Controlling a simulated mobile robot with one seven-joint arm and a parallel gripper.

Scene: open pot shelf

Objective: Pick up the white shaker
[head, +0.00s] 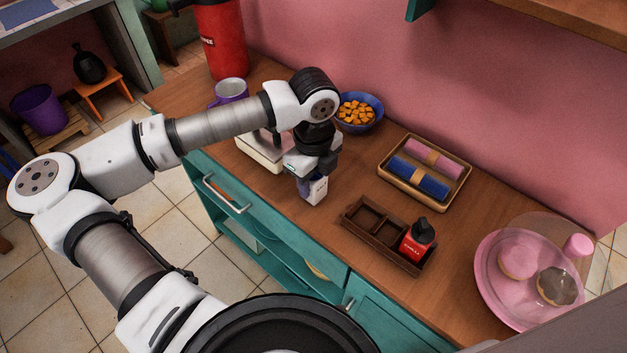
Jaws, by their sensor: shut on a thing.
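The white shaker (316,192) is below my gripper (312,176), over the wooden counter near its front edge. Its white lower part shows, with a dark mark on its side. The gripper points down and is shut on the shaker, hiding its upper part. I cannot tell whether the shaker's base touches the counter.
A dark wooden caddy (360,219) holds a red bottle (417,240). A tray (387,176) with rolled cloths, a blue bowl (375,121), a white scale-like item (257,153), a mug (228,92), a red canister (222,45) and a pink domed plate (482,280) stand around.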

